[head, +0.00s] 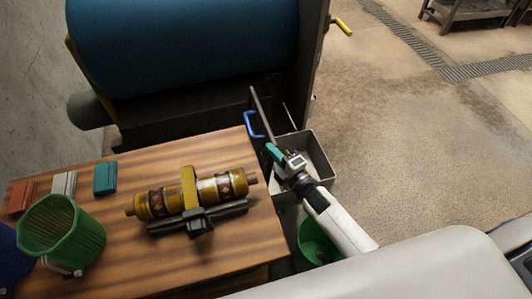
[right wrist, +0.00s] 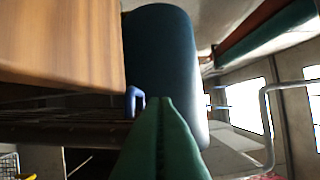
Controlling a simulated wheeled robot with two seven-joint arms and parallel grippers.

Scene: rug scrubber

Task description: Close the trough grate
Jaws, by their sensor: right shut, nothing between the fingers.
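The trough grate (head: 262,112) stands raised, seen nearly edge-on, between the table's right edge and the grey trough (head: 325,160). A blue handle (head: 252,127) sticks out from the grate's left side. The trough is open at the top, and its near left part is hidden behind my right arm. My right gripper (head: 272,150), with green fingers, is shut and empty over the trough's left side, close to the grate. In the right wrist view the blue handle (right wrist: 134,101) appears just left of the shut fingertips (right wrist: 153,101); contact cannot be told. My left gripper is not in view.
The wooden table (head: 120,250) holds a yellow roller tool (head: 160,203), a green basket (head: 62,235) and small coloured blocks (head: 105,178). A large blue drum (head: 185,45) stands behind. A green bucket (head: 310,240) is below my right arm. Floor at right is clear.

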